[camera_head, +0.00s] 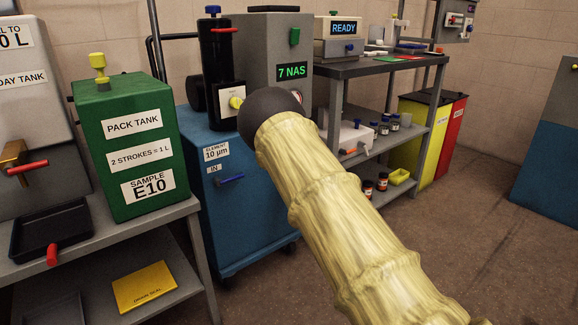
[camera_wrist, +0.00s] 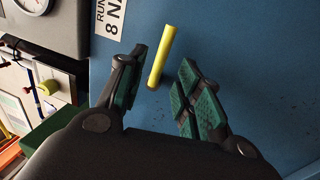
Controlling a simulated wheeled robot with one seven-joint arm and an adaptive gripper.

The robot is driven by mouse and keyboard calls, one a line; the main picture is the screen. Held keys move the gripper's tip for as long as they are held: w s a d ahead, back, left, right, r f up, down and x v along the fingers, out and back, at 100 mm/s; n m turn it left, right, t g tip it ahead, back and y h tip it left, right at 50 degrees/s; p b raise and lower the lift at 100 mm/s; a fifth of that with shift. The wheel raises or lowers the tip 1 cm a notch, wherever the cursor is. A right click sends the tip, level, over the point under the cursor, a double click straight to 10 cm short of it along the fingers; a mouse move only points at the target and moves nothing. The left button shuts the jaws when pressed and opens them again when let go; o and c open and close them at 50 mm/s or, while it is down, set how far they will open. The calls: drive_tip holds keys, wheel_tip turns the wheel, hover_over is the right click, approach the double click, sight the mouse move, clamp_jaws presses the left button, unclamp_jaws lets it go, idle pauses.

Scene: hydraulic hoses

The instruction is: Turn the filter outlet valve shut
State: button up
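In the wrist view a yellow lever handle (camera_wrist: 161,57) stands out from a blue panel (camera_wrist: 230,45); I take it for the filter outlet valve. My gripper (camera_wrist: 164,68) is open, with one green-padded finger on each side of the lever and gaps between them. I cannot tell how deep the lever sits between the fingers. In the head view my arm hides the gripper and this lever.
A green pack tank (camera_head: 125,150) and black tray (camera_head: 50,232) stand on the left bench. A grey shelf table (camera_head: 385,68) with bottles stands behind, beside yellow and red bins (camera_head: 440,130). Floor at the right (camera_head: 480,215) is clear. The wrist view shows a gauge (camera_wrist: 35,4).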

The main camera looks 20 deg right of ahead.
drive_tip(key=v, duration=0.8)
drive_tip(key=shift+s, duration=0.25)
drive_tip(key=shift+d+f, duration=0.1)
drive_tip(key=s+a+f+m+g+h, duration=0.2)
drive_tip(key=s+f+m+g, duration=0.15)
drive_tip(key=s+f, duration=0.4)
drive_tip(key=s+a+f+m+g+h, duration=0.15)
drive_tip(key=s+f+m, duration=0.35)
drive_tip(key=f, duration=0.6)
drive_tip(key=s+a+f+m+g+h, duration=0.1)
drive_tip(key=s+f+m+g+h, duration=0.3)
drive_tip(key=s+f, duration=0.45)
drive_tip(key=s+a+f+m+g+y, duration=0.1)
drive_tip(key=s+a+f+m+g, duration=0.25)
drive_tip(key=s, duration=0.45)
drive_tip(key=s+a+f+m+g+y, duration=0.15)
drive_tip(key=s+a+f, duration=0.3)
drive_tip(key=s, duration=0.45)
drive_tip(key=s+a+f+m+g, duration=0.3)
drive_tip(key=s+a, duration=0.1)
drive_tip(key=s, duration=0.4)
drive_tip(key=s+a+g, duration=0.3)
drive_tip(key=s+a, duration=0.1)
drive_tip(key=s, duration=0.4)
wheel_tip(320, 180, up, 39)
drive_tip(key=p, duration=3.8)
drive_tip(key=shift+f+m+p, duration=0.25)
drive_tip(key=shift+m+p, duration=0.15)
drive_tip(key=shift+m, duration=0.05)
drive_tip(key=shift+a, duration=0.1)
